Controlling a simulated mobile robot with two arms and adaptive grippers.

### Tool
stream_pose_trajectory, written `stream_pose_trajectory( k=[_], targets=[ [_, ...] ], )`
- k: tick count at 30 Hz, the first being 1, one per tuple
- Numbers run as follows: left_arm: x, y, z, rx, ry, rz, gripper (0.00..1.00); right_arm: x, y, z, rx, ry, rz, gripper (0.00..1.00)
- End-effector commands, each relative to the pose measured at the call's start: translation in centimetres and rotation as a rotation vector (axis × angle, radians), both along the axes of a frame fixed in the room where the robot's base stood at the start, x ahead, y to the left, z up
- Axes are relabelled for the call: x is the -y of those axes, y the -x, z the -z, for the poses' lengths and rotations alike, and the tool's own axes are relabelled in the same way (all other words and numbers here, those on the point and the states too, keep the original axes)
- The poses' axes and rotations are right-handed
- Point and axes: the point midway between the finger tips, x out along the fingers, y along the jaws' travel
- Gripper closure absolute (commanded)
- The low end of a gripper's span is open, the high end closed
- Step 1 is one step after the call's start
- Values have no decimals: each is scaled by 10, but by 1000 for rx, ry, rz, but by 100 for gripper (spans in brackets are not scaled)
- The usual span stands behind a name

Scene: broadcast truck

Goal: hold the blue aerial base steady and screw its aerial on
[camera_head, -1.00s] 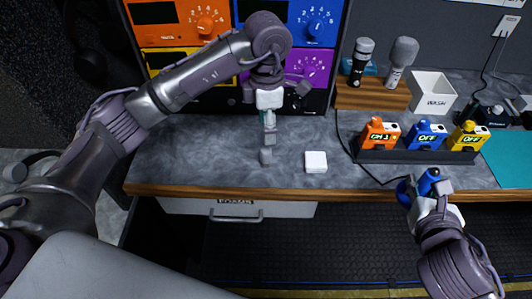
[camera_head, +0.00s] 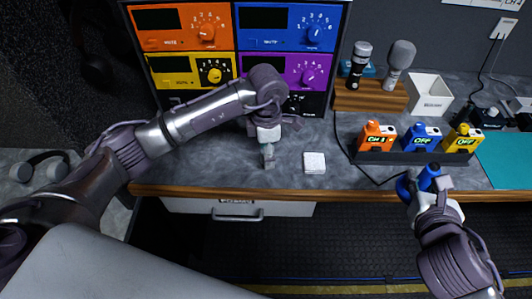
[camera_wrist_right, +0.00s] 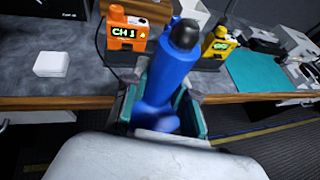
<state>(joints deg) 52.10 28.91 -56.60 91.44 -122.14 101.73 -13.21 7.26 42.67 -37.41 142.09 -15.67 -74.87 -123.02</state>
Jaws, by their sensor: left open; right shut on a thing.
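My right gripper (camera_head: 428,190) is shut on a blue piece (camera_head: 424,178), held upright just off the front edge of the counter. In the right wrist view this blue piece (camera_wrist_right: 168,75) has a wider foot between the fingers, a cylindrical post and a dark tip. It looks like the aerial base. My left gripper (camera_head: 268,157) is open and empty, pointing down over the counter, left of a small white block (camera_head: 314,163). I cannot make out a separate aerial in either view.
A dark rack on the counter (camera_head: 230,182) holds orange (camera_head: 377,136), blue (camera_head: 420,138) and yellow (camera_head: 463,139) packs. Behind are a wooden microphone stand (camera_head: 370,98) and a white bin (camera_head: 429,94). A teal mat (camera_head: 505,160) lies at right. The counter's left part is clear.

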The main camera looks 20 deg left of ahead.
Motion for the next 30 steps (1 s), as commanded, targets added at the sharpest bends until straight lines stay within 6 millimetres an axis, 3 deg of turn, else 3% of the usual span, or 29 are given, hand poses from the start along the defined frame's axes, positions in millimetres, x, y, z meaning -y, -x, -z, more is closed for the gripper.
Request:
stream_pose_trajectory(
  k=[4, 13, 23, 30],
  targets=[
    [0, 0, 9, -1, 0, 0, 38, 0, 0, -3, 3, 0, 0, 100],
    [0, 0, 9, 0, 0, 0, 38, 0, 0, -3, 3, 0, 0, 100],
    [0, 0, 9, 0, 0, 0, 92, 0, 0, -3, 3, 0, 0, 100],
    [0, 0, 9, 0, 0, 0, 92, 0, 0, -3, 3, 0, 0, 100]
  ],
)
